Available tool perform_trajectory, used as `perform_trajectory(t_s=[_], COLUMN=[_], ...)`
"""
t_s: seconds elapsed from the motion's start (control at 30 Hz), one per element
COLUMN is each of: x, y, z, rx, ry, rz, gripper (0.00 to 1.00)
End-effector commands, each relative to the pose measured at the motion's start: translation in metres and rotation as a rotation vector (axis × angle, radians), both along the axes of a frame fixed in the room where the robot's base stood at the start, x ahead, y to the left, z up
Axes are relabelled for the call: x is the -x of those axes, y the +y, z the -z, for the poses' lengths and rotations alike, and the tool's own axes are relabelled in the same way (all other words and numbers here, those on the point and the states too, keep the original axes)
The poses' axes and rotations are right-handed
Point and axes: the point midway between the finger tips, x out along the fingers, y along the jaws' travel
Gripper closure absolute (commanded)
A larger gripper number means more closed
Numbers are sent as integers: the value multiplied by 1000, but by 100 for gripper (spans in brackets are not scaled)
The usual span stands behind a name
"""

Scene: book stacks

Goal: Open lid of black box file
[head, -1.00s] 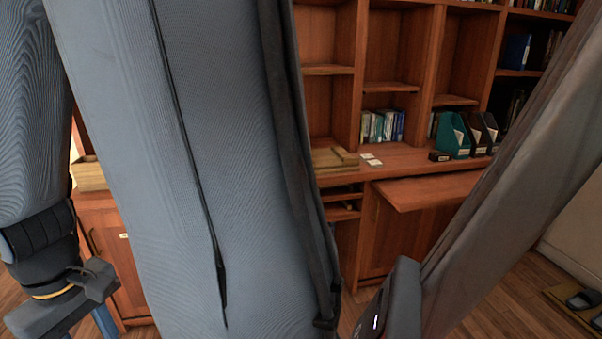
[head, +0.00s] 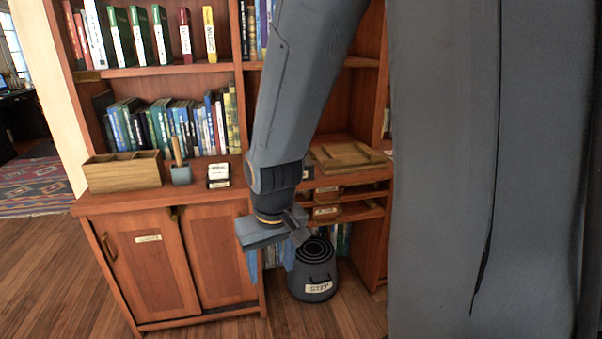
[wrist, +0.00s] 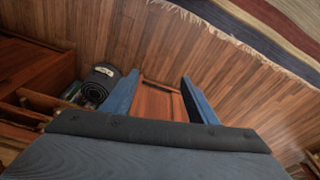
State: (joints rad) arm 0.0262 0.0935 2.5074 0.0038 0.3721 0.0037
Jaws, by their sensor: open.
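I cannot pick out a black box file for certain. Small dark items with white labels (head: 218,175) stand on the cabinet top in the head view, too small to tell whether one is a box file. My gripper (head: 269,262) hangs in front of the cabinet's right end, fingers pointing down. In the wrist view my gripper (wrist: 160,95) is open, its two blue fingers apart with nothing between them; reddish cabinet wood and floor show beyond. My arm hides part of the shelves behind it.
A dark labelled bin (head: 316,275) stands on the floor right of my gripper. A wooden organiser (head: 123,170) and a small grey pot (head: 181,174) stand on the cabinet top (head: 105,203). Books fill the shelves above. Wooden floor (head: 60,270) is clear at left.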

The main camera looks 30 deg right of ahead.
Motion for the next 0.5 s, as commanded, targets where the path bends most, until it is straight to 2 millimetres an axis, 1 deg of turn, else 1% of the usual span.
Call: perform_trajectory(t_s=[0.03, 0.07, 0.1, 0.17, 0.2, 0.27, 0.3, 0.4, 0.5], x=[-28, -47, -73, -111, -135, -169, -189, -235, -271], y=[-9, -14, -22, -36, -46, -61, -72, -100, -129], z=[8, 11, 15, 20, 22, 24, 25, 26, 24], rx=[3, 6, 12, 21, 28, 40, 49, 75, 107], ry=[-65, -113, -181, -286, -357, -463, -532, -709, -884], rz=[17, 26, 39, 58, 72, 91, 103, 131, 157], gripper=[47, 47, 47, 47, 47, 47, 47, 47, 47])
